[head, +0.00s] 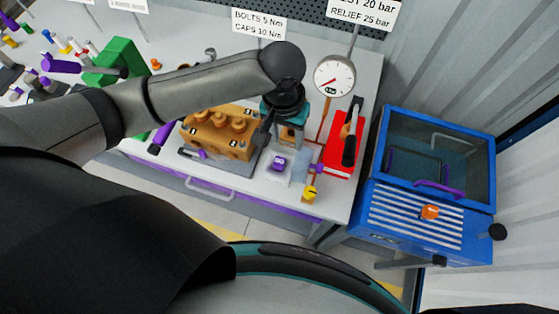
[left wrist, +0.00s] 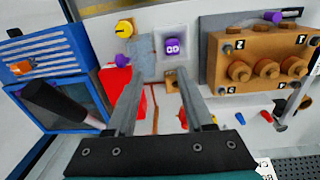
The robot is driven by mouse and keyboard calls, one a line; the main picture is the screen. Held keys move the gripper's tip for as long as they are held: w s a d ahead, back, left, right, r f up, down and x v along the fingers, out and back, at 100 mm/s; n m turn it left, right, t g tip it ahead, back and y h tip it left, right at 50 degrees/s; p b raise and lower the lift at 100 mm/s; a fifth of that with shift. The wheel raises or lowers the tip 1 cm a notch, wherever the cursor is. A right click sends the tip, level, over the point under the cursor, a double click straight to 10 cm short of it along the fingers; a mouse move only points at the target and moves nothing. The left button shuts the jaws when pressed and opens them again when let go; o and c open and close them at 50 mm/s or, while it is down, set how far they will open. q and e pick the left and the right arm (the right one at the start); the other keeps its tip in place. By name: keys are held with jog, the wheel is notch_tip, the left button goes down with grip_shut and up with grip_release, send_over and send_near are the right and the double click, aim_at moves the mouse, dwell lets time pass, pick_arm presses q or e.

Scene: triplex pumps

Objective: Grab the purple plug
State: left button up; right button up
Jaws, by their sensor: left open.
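A small purple block with two round marks (head: 278,162) sits on a white pad on the bench; it also shows in the left wrist view (left wrist: 172,47). A purple plug-like piece (head: 202,154) is at the front of the orange pump block (head: 215,135); in the left wrist view a purple round end (left wrist: 275,17) shows at the block's edge. I cannot tell which is the purple plug. My left gripper (head: 288,138) is open and empty above the bench; in the left wrist view its fingers (left wrist: 160,80) point toward the purple block, apart from it. My right gripper is out of view.
A purple knob (left wrist: 122,60) and a yellow knob (left wrist: 124,28) are beside the pad. A red case (head: 337,150) and a pressure gauge (head: 334,76) stand right of my gripper. A blue cabinet (head: 415,215) is farther right. Loose tools lie at the bench's left.

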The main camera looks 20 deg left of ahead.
aim_at(280, 161)
pick_arm(q)
jog(key=shift+n+y, duration=0.3)
jog(key=f, duration=0.5)
jog(key=a+f+b, duration=0.1)
jog(key=f, duration=0.8)
jog(key=shift+w+a+f, duration=0.35)
jog(key=shift+a+f, duration=0.05)
jog(key=shift+c, duration=0.2)
grip_shut()
